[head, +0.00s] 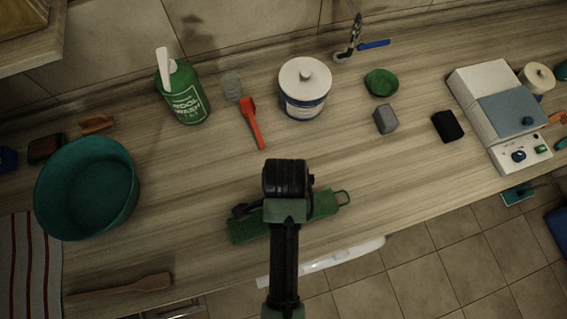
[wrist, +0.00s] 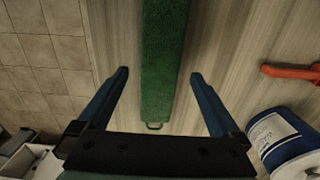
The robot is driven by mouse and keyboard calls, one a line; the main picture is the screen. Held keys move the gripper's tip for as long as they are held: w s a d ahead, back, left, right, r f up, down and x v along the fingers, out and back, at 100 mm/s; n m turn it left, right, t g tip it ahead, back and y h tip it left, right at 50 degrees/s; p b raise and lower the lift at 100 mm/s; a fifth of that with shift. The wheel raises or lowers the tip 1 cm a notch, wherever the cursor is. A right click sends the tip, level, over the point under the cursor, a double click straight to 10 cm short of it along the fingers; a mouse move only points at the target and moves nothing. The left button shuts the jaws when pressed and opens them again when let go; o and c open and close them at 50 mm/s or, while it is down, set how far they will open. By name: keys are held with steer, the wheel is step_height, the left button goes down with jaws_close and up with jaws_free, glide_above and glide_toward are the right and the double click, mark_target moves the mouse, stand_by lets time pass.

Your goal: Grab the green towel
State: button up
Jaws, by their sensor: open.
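The green towel (head: 249,227) lies as a long folded strip on the wooden counter, close to its front edge, with a small loop at its right end. My arm hides its middle in the head view. In the wrist view the towel (wrist: 166,60) runs from the top edge down to its loop, between the fingers. My gripper (wrist: 158,78) is open and empty, its two fingers apart on either side of the towel strip. I cannot tell how high the fingertips are above the counter.
A teal basin (head: 87,188) stands at the left. Behind the towel are a red brush (head: 251,122), a white lidded canister (head: 304,87) and a green bottle (head: 184,92). A grey sponge (head: 385,119) and a white scale-like appliance (head: 500,112) are to the right.

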steer(key=shift+a+f+p, duration=0.1)
steer(key=shift+f+p, duration=0.6)
steer(key=shift+f, duration=2.4)
steer(key=shift+c, duration=0.2)
steer(key=c, duration=1.3)
steer(key=shift+o, duration=0.2)
